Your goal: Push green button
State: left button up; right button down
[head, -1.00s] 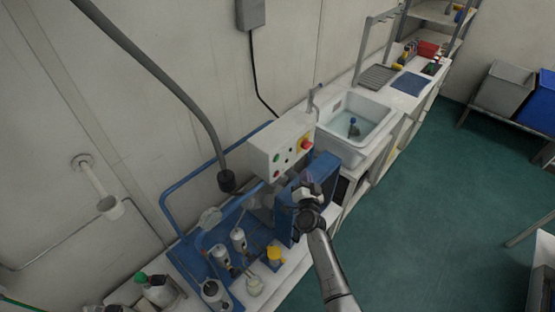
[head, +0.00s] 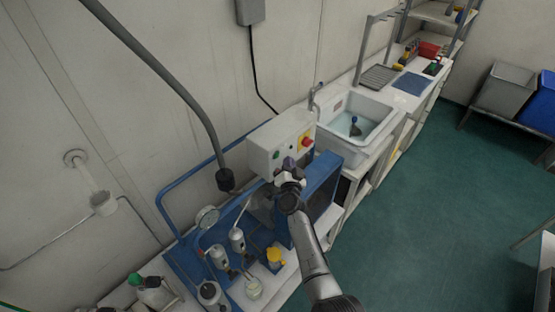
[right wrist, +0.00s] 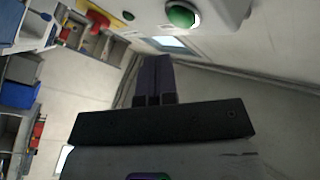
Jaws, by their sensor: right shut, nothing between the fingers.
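The white control box (head: 270,139) stands on the blue-framed air panel against the wall. Its green button (head: 277,155) shows on the front face in the head view. In the right wrist view the green button (right wrist: 183,15) is a large dome in a pale ring at the top edge. My right gripper (head: 289,163) is just in front of the box, covering its lower face. In the right wrist view its dark fingers (right wrist: 154,62) are together and empty, pointing up the picture, below and left of the green button and apart from it. My left gripper is not in view.
A red emergency stop on yellow (head: 306,142) sits at the box's right; a smaller green part (right wrist: 128,15) lies between it and the button. A thick grey hose (head: 178,80) hangs at the left. A white sink (head: 355,122) stands at the right. Gauges and bottles crowd below.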

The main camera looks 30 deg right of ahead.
aim_at(277, 156)
jog(key=shift+w+a, duration=0.15)
jog(key=shift+w, duration=0.45)
dwell(0.9)
dwell(0.7)
jog(key=shift+w, duration=0.1)
jog(key=shift+w+a+b, duration=0.1)
jog(key=shift+w+b, duration=0.2)
dwell(0.3)
